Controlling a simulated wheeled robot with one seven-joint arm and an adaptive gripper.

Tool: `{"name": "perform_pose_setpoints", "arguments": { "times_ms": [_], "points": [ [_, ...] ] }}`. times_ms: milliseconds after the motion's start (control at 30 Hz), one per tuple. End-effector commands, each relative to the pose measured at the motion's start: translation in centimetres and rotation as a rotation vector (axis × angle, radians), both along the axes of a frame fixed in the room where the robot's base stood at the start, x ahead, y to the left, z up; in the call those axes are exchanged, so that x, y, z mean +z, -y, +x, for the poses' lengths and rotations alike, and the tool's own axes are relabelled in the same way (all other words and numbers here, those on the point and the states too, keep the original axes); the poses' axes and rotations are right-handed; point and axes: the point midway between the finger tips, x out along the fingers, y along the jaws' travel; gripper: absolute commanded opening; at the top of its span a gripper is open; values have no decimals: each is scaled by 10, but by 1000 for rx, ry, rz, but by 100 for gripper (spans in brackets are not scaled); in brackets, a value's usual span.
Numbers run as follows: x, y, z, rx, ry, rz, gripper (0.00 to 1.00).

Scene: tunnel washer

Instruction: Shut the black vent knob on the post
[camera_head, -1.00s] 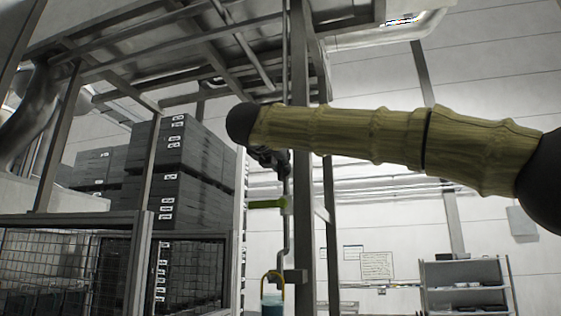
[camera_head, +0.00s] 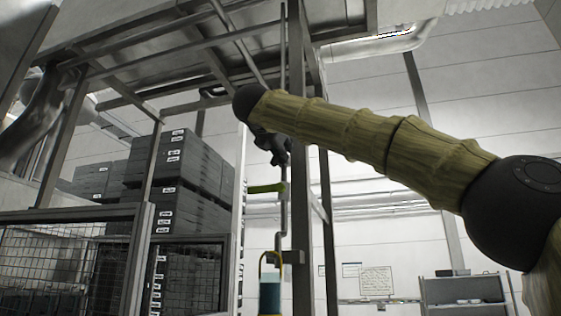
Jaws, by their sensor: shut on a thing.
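My gripper (camera_head: 280,152) is at the thin vertical pipe (camera_head: 284,75) beside the grey post (camera_head: 301,190), above a green lever handle (camera_head: 267,188). Its fingers are dark and small in the picture, and they are closed at the pipe. The black vent knob does not show apart from the gripper; it blends with or is hidden by the dark fingers. How far the knob is turned cannot be seen. My sleeved arm reaches in from the right.
A container of blue liquid (camera_head: 270,297) with a yellow loop is at the pipe's lower end. Stacked dark crates (camera_head: 190,170) and a mesh cage (camera_head: 60,265) stand left. A metal frame (camera_head: 180,60) hangs overhead. A shelf (camera_head: 462,290) is at right.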

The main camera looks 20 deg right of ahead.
Motion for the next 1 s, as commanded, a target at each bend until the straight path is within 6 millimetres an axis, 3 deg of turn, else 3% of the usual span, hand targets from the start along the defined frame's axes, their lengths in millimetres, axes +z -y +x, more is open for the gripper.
{"name": "perform_pose_setpoints", "arguments": {
  "times_ms": [33, 1000],
  "points": [
    [-8, -1, 0, 1, 22, 34, 0],
    [-17, 6, -3, -2, 494, 736, 0]
  ]
}}
